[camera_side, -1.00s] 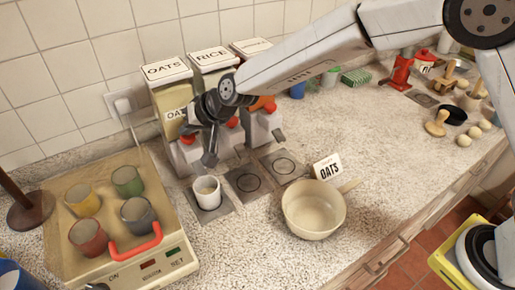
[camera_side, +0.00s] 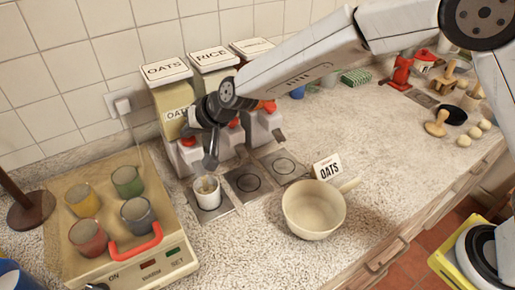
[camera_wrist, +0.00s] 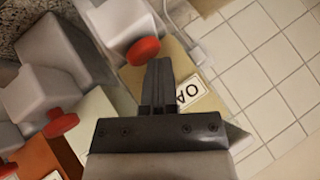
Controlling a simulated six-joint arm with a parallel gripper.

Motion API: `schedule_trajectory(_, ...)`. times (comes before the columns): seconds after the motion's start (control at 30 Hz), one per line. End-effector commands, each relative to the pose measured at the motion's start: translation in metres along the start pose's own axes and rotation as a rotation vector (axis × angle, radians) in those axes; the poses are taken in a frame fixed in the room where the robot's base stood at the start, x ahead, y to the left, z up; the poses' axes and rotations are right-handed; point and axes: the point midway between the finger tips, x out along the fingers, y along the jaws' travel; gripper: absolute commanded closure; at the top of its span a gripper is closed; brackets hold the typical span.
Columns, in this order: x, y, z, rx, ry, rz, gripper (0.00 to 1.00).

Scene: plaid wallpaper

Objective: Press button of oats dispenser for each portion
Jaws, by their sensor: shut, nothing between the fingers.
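The oats dispenser (camera_side: 165,88) is the leftmost of three, with a lid reading OATS. Its red button (camera_side: 188,141) is on the front and shows close up in the wrist view (camera_wrist: 143,51). My gripper (camera_side: 210,165) is shut and empty, pointing down in front of the oats dispenser. In the wrist view its fingertips (camera_wrist: 159,64) are right beside the red button; I cannot tell whether they touch it. A white cup (camera_side: 208,194) stands on the pad below, with something tan inside.
The rice dispenser (camera_side: 211,57) and a third dispenser (camera_side: 252,47) stand to the right. A tray-like appliance (camera_side: 165,262) with several coloured cups is at the left.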

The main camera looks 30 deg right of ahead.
Motion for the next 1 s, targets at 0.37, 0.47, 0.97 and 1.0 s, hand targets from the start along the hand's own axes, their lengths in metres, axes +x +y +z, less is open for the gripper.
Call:
schedule_trajectory(0.37, -0.004, -0.003, -0.002, -0.001, -0.002, -0.001, 1.00)
schedule_trajectory(0.47, -0.007, -0.005, -0.004, -0.001, -0.002, -0.002, 1.00)
schedule_trajectory(0.97, -0.016, -0.011, -0.011, 0.000, 0.000, 0.000, 1.00)
schedule_trajectory(1.0, -0.016, -0.011, -0.011, 0.000, 0.000, 0.000, 1.00)
